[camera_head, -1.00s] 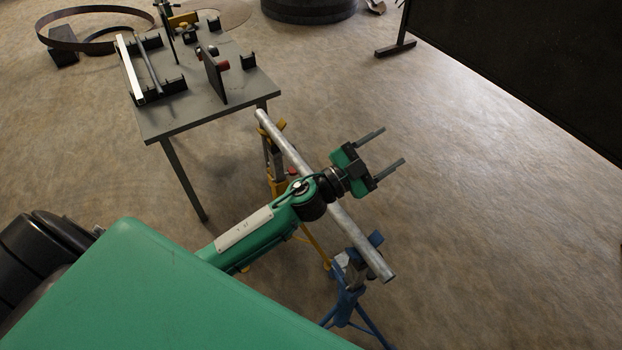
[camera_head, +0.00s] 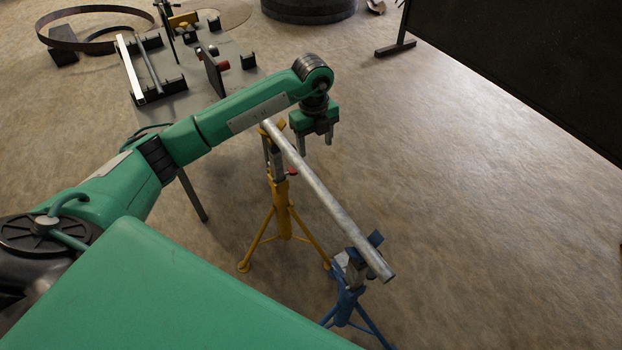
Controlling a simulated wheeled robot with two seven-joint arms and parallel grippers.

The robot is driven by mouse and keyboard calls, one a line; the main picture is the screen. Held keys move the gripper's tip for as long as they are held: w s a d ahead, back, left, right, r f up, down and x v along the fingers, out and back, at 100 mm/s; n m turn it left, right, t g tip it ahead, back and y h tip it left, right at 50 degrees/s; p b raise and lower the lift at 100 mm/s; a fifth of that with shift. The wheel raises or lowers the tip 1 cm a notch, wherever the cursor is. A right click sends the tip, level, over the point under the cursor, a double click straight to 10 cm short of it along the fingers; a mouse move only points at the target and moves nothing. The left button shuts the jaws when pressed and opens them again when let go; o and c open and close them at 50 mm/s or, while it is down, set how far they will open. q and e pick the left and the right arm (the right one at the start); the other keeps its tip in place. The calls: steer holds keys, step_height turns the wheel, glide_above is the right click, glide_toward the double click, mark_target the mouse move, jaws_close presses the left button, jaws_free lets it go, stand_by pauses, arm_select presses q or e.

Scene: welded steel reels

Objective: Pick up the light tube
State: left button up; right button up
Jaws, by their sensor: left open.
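A long light-grey metal tube (camera_head: 325,200) lies across two stands, a yellow one (camera_head: 281,205) at its far end and a blue one (camera_head: 347,295) at its near end. My left gripper (camera_head: 315,146) points down with its two fingers apart and nothing between them. In the picture it is just right of the tube's far part; whether it touches the tube I cannot tell. On the table (camera_head: 178,106) lie a white bar (camera_head: 130,68) and a darker thin grey tube (camera_head: 149,66), side by side on black holders. My right gripper is out of view.
The table also bears a dark upright plate (camera_head: 212,72) and several small black blocks. A large steel ring (camera_head: 60,45) lies behind it. A dark panel (camera_head: 530,60) stands at the right. The floor right of the stands is clear.

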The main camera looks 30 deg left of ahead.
arm_select(q)
steer(key=p, duration=0.2)
glide_above(311, 175)
step_height(311, 175, down, 8)
steer(key=shift+w+r, duration=0.1)
steer(key=shift+w, duration=0.05)
steer(key=shift+f+p, duration=0.4)
steer(key=shift+f, duration=0.2)
steer(key=f, duration=0.1)
steer(key=f+p, duration=0.1)
steer(key=f, duration=0.1)
steer(key=shift+s+f, duration=0.2)
steer(key=shift+f, duration=0.55)
steer(key=shift+w+r, duration=0.1)
jaws_close()
